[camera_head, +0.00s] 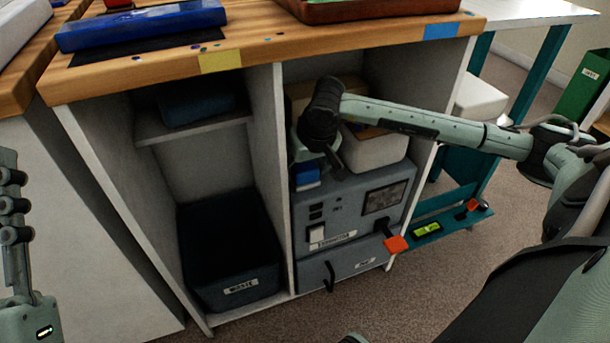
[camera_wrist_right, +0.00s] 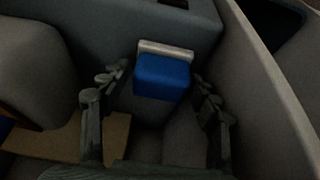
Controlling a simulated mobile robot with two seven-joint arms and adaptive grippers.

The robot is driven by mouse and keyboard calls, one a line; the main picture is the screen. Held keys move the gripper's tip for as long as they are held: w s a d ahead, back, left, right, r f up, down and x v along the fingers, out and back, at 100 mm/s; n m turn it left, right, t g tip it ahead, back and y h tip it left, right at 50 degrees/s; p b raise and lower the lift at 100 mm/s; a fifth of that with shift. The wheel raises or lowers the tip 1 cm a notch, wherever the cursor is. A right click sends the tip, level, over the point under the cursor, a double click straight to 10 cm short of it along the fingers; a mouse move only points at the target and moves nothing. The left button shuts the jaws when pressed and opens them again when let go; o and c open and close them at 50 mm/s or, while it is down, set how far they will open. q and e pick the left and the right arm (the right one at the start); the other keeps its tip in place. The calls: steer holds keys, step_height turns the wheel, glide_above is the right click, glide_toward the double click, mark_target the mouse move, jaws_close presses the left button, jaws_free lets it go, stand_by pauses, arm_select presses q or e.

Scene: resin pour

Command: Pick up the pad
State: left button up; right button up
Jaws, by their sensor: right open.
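The pad appears to be the blue block (camera_head: 307,176) with a pale edge, inside the right bay of the cabinet, on top of a grey machine (camera_head: 335,222). In the right wrist view the pad (camera_wrist_right: 162,77) lies between and slightly beyond the fingertips of my right gripper (camera_wrist_right: 160,88). That gripper is open, with a finger on either side of the pad and nothing held. In the head view my right gripper (camera_head: 320,163) reaches down into the bay and partly covers the space by the pad. My left gripper (camera_head: 15,215) is at the left edge, away from the cabinet.
A pale rounded container (camera_head: 373,148) stands right of my right gripper. The bay's divider wall (camera_head: 268,165) is close on the left. A dark waste bin (camera_head: 230,245) stands in the left bay. The wooden worktop (camera_head: 270,48) overhangs the bay.

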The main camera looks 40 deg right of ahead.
steer(key=c, duration=0.9)
steer(key=shift+r, duration=0.2)
